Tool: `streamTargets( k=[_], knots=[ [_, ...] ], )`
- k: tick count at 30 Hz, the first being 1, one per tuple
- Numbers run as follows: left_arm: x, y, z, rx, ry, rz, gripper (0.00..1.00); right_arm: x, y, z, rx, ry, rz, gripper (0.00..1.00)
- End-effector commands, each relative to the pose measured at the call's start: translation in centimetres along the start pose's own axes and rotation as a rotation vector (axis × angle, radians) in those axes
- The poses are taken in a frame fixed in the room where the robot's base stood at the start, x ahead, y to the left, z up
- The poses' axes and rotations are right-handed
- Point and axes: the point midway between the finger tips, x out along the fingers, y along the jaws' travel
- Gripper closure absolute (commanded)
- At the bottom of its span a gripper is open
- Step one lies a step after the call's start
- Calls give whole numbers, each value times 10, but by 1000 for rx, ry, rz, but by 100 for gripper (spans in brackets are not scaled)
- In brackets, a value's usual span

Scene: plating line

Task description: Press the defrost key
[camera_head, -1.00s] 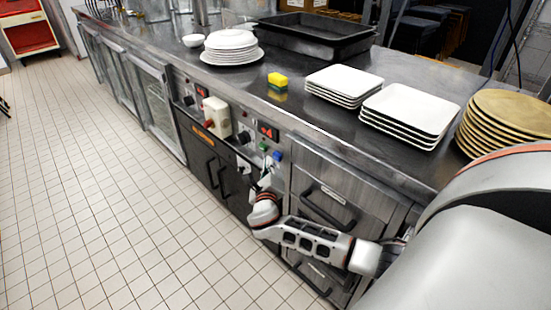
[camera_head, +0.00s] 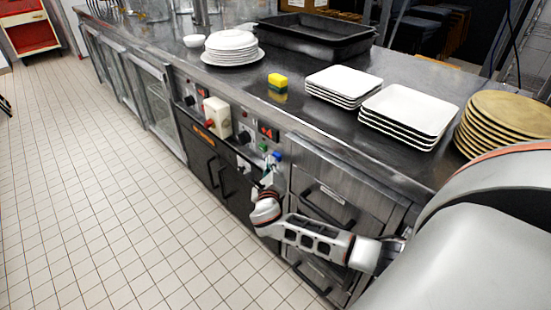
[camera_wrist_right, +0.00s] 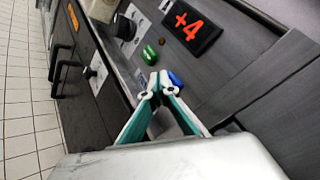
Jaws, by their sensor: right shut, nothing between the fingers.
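A blue key (camera_head: 277,156) and a green key (camera_head: 263,147) sit on the counter's front control panel. Both also show in the right wrist view, the green key (camera_wrist_right: 150,54) clear and the blue key (camera_wrist_right: 176,78) partly hidden behind a fingertip. I cannot read which one is marked defrost. My right gripper (camera_head: 270,172) is shut and empty, just below the keys in the head view. In the wrist view its fingertips (camera_wrist_right: 160,82) overlap the edge of the blue key; I cannot tell whether they touch it. My left gripper is not in view.
A red +4 display (camera_wrist_right: 191,26) and a black knob (camera_wrist_right: 127,21) are beside the keys. A cream box (camera_head: 217,117) juts from the panel. Drawers with a handle (camera_head: 327,207) are below. A sponge (camera_head: 277,81) and white plates (camera_head: 410,110) stand on the counter. The tiled floor is clear.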

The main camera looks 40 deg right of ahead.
Motion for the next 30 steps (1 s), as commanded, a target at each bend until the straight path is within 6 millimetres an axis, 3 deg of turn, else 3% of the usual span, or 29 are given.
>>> streamTargets(
  k=[30],
  knots=[
    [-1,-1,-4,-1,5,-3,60,8,-6,-6,-1,1,-1,100]
  ],
)
